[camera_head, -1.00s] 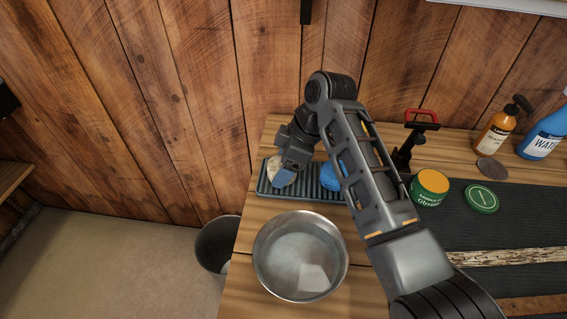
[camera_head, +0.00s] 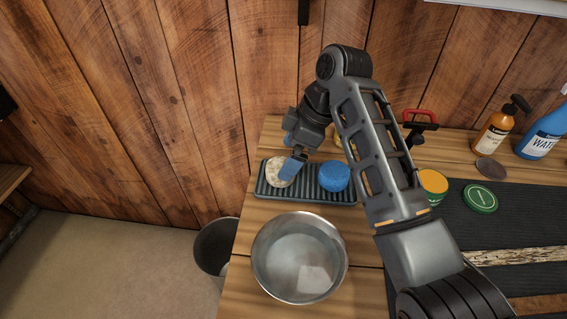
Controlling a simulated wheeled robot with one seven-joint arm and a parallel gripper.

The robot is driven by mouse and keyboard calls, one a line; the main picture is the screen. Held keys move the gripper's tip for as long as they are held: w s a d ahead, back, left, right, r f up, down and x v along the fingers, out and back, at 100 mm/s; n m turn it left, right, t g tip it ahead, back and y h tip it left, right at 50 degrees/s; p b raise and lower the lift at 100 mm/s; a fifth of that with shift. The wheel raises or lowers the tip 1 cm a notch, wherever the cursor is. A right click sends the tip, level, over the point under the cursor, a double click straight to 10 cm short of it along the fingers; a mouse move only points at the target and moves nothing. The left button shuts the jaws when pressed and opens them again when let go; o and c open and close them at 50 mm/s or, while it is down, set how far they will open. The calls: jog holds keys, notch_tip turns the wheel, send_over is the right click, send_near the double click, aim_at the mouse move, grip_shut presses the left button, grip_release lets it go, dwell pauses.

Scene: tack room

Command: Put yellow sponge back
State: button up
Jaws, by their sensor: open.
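A pale yellowish, rough-textured sponge (camera_head: 275,174) lies at the left end of a dark ribbed tray (camera_head: 312,195) on the wooden bench. My gripper (camera_head: 289,169) is open, with a blue fingertip at the sponge's right side, partly covering it. I cannot tell whether the finger touches the sponge. A round blue sponge (camera_head: 334,176) sits on the same tray to the right, apart from the gripper. A small yellowish thing (camera_head: 341,140) shows behind my arm, mostly hidden.
A metal bowl of water (camera_head: 299,283) stands in front of the tray. A bin (camera_head: 213,249) is on the floor at left. A tin (camera_head: 433,184), green lid (camera_head: 481,198), red-handled tool (camera_head: 421,120) and bottles (camera_head: 495,130) stand right. The plank wall is close behind.

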jog(key=v, duration=0.7)
jog(key=shift+s, duration=0.1)
